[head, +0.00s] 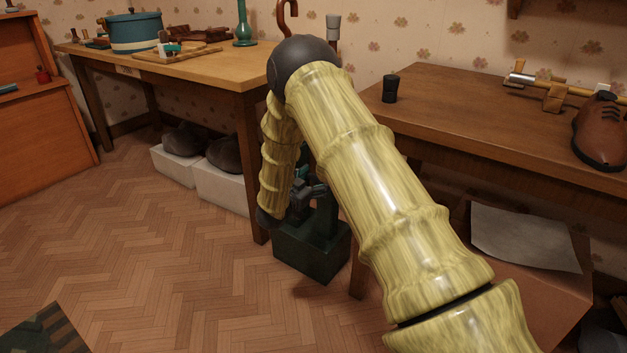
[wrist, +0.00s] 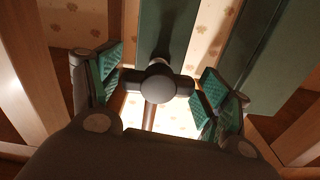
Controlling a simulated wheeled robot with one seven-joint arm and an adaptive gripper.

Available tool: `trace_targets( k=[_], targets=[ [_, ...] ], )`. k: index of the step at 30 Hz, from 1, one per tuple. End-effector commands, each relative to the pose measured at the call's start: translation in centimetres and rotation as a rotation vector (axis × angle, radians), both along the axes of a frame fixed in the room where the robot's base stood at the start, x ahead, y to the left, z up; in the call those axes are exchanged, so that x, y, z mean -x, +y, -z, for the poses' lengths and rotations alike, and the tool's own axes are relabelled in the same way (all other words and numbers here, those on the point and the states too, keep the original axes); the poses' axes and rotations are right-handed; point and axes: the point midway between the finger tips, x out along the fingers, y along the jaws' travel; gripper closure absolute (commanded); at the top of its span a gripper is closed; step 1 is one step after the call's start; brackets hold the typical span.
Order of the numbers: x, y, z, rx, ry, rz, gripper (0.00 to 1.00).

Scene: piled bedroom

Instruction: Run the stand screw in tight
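The stand (head: 312,252) is a dark green block with an upright, on the floor between two tables; my arm hides part of it. The stand screw (wrist: 158,82) shows in the wrist view as a dark round head with a crossbar and a thin rod below. In the head view my gripper (head: 302,195) is beside the stand's upright, partly hidden by my arm.
A wooden table (head: 215,72) with a teal pot (head: 136,33) stands left, a darker table (head: 455,108) with a brown shoe (head: 600,130) right. White boxes with dark shoes (head: 222,188) sit under the left table. The left floor is largely clear.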

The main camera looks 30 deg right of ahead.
Motion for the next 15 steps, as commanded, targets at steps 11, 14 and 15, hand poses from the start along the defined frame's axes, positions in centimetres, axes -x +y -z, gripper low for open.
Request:
trace_targets(
  k=[11, 14, 15],
  targets=[
    [0.01, -0.09, -0.08, 0.001, 0.001, 0.001, 0.0],
    [0.02, -0.05, -0.09, 0.002, 0.002, 0.001, 0.0],
    [0.05, 0.02, -0.11, 0.002, 0.002, 0.001, 0.0]
  ],
)
